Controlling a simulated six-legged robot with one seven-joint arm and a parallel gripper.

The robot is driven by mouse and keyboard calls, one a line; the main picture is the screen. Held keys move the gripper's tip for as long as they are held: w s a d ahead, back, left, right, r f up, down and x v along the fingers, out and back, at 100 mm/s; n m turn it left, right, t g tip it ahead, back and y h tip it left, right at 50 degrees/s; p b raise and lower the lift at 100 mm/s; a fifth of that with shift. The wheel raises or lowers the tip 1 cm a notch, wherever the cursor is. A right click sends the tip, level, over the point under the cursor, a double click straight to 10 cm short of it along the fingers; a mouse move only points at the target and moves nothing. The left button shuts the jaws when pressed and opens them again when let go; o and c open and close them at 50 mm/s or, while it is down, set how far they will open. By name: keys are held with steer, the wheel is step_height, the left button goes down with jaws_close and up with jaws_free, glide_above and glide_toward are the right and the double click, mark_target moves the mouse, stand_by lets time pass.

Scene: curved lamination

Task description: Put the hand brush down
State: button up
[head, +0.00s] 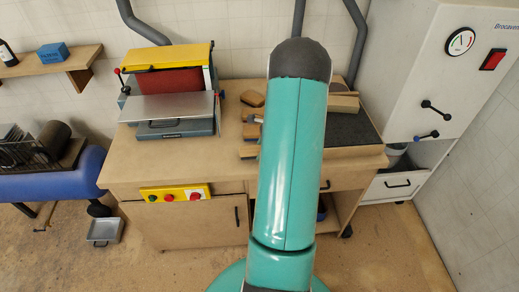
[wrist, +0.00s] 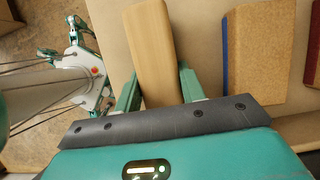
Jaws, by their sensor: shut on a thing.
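In the wrist view my gripper (wrist: 159,78) has its two teal fingers on either side of a long pale wooden piece, which I take to be the hand brush (wrist: 150,40). The fingers are shut on it. It lies over the tan bench top, pointing away from the gripper; whether it touches the surface I cannot tell. No bristles show. In the head view my teal arm hides the gripper and the brush.
In the wrist view a brown block with a blue edge (wrist: 258,50) lies to the right. The workbench (head: 115,172) carries a yellow-topped sanding machine (head: 168,85), small wooden blocks (head: 252,98) and a dark mat (head: 352,128). A white cabinet (head: 425,60) stands right.

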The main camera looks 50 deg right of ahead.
steer(key=shift+w+f, duration=0.2)
steer(key=o, duration=1.1)
steer(key=v, duration=1.2)
steer(key=shift+r, duration=0.1)
steer(key=w+a+r+n+h, duration=0.1)
steer(key=w+a+r+n, duration=0.1)
steer(key=a+r+n, duration=0.5)
steer(key=w+a+r+n, duration=0.2)
steer(key=w+a+r, duration=0.1)
steer(key=a, duration=0.7)
steer(key=w+a+r+n+h, duration=0.1)
steer(key=w+a+r+n, duration=0.1)
steer(key=a+r+n, duration=0.55)
steer(key=s+a+r+n, duration=0.1)
steer(key=s+a+n, duration=0.2)
steer(key=a, duration=0.4)
steer(key=s+a+n+t, duration=0.1)
steer(key=s+a+n, duration=0.3)
steer(key=a, duration=0.2)
steer(key=s+a+r+n+t+h, duration=0.1)
steer(key=s+a+n, duration=0.2)
steer(key=a, duration=0.4)
steer(key=shift+s+a+r+n, duration=0.3)
steer(key=shift+r+n, duration=0.05)
steer(key=shift+n, duration=0.3)
